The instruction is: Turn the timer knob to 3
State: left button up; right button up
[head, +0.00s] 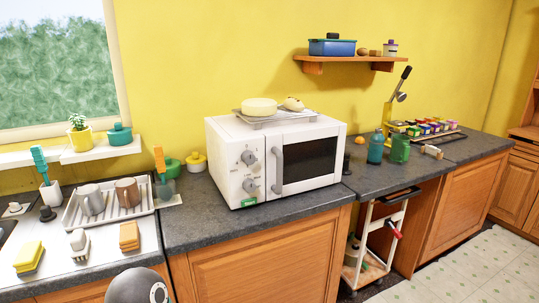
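A white microwave (228,160) stands on the dark grey counter in the middle of the head view, its front facing me at an angle. Its control panel, left of the door handle, has two round grey knobs, an upper knob (248,157) and a lower knob (250,186). Small markings surround the knobs. They are too small to read, so I cannot tell which knob is the timer or where each points. The door with its dark window (310,158) is closed. Neither of my grippers shows in the view.
A tray (276,118) with a round cheese-like block (259,106) and a bun (293,103) rests on top of the microwave. A grey vertical handle (277,170) stands out right of the knobs. The counter (215,222) before the microwave is clear. A dish rack (85,217) stands left.

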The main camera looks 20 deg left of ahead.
aim_at(247, 157)
jog(key=u, duration=0.15)
jog(key=i, duration=0.9)
jog(key=u, duration=0.65)
